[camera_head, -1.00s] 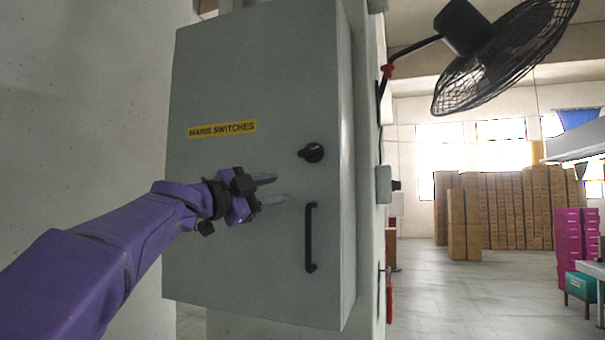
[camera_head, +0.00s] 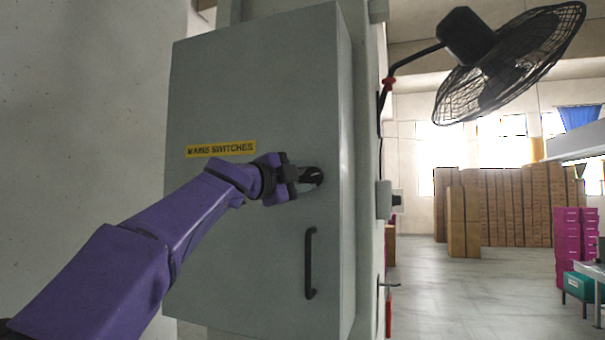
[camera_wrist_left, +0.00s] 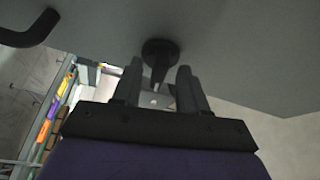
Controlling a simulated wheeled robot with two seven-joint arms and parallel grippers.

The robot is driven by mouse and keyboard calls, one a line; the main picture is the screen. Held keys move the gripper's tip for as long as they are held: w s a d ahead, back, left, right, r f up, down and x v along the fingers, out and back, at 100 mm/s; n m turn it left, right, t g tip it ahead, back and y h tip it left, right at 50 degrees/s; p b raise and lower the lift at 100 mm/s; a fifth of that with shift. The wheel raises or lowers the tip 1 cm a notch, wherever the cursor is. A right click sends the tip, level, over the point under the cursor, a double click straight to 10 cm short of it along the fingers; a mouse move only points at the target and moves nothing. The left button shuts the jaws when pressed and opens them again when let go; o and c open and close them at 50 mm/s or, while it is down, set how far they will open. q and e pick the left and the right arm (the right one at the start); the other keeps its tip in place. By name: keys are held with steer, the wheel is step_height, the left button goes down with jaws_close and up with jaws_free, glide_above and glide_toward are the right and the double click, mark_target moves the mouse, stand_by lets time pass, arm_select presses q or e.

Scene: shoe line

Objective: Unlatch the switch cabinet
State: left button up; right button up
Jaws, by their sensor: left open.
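The grey switch cabinet (camera_head: 230,240) is closed on the wall, with a yellow "MAINS SWITCHES" label (camera_head: 220,149). Its black latch knob (camera_head: 317,176) is at the door's right side, partly hidden by my left gripper (camera_head: 305,178) in the head view. In the left wrist view the round knob (camera_wrist_left: 160,50) and its narrow grip show between the two open fingers of my left gripper (camera_wrist_left: 160,85). I cannot tell whether the fingers touch it. The black door handle (camera_head: 309,262) is below the knob and also shows in the left wrist view (camera_wrist_left: 28,36). My right gripper is not in view.
A black wall fan (camera_head: 510,60) hangs at the upper right. A grey box (camera_head: 383,200) sits on the pillar's side, right of the cabinet. Stacked cartons (camera_head: 510,207) and magenta boxes (camera_head: 567,240) stand far back right. The floor there is clear.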

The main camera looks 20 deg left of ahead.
arm_select(q)
steer(key=shift+c, duration=0.3)
jaws_close()
steer(key=shift+r+m+g+p, duration=0.35)
steer(key=shift+m+p, duration=0.45)
steer(key=shift+p, duration=0.45)
steer(key=shift+f+m+g+p, duration=0.1)
steer(key=shift+m+g+p, duration=0.15)
steer(key=shift+m+p, duration=0.35)
steer(key=shift+f+b, duration=0.15)
steer(key=shift+b, duration=0.15)
steer(key=shift+o, duration=0.3)
jaws_free()
